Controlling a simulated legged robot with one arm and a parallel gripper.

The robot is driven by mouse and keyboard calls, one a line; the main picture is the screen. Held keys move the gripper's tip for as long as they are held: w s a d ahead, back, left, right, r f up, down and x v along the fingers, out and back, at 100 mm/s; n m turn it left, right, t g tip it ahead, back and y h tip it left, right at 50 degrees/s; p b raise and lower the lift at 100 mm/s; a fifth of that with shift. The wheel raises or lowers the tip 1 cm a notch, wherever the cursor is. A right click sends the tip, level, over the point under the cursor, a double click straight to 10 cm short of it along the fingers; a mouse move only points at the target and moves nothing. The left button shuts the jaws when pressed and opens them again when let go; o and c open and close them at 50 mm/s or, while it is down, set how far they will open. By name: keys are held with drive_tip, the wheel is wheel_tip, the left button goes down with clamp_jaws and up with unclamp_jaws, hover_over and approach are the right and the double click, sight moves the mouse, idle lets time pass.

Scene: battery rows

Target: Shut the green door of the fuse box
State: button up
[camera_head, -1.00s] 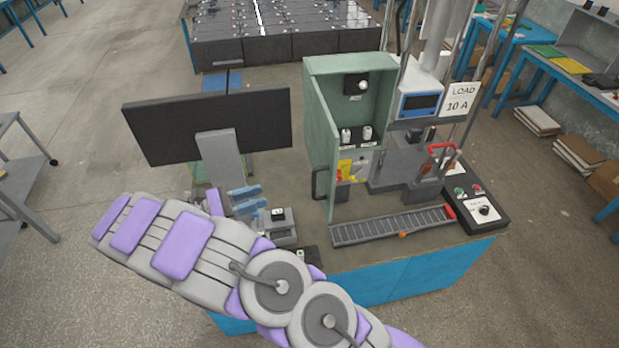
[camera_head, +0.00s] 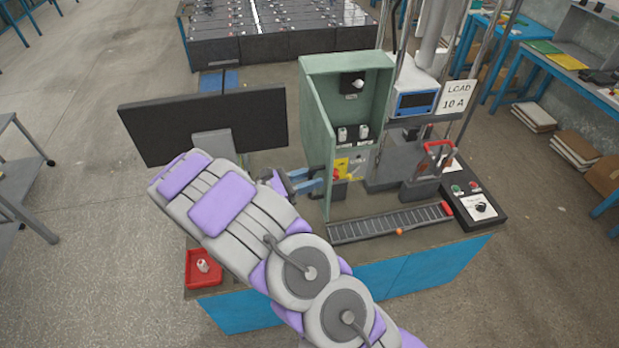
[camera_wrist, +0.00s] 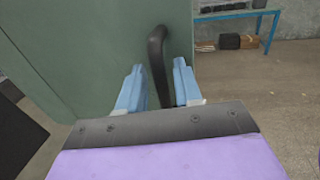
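The fuse box (camera_head: 350,62) stands open on the bench, with switches and fuses showing inside. Its green door (camera_head: 318,125) swings out from the left side toward me; in the wrist view its green face (camera_wrist: 90,50) fills the upper left. The black door handle (camera_wrist: 156,55) stands upright there. My gripper (camera_head: 312,180) is at the door's lower outer edge. In the wrist view its two blue fingers (camera_wrist: 159,68) are apart, one on each side of the handle. I cannot tell whether either finger touches it. In the head view the handle is mostly hidden by the fingers.
A black monitor (camera_head: 205,125) stands left of the box. A red tray (camera_head: 203,280) with a small white part is at the bench's front left corner. A grey cable track (camera_head: 390,222) and a control box (camera_head: 473,205) lie right of the door. Battery rows (camera_head: 280,45) are behind.

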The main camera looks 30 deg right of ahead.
drive_tip(key=shift+d, duration=0.1)
drive_tip(key=shift+c, duration=0.4)
clamp_jaws()
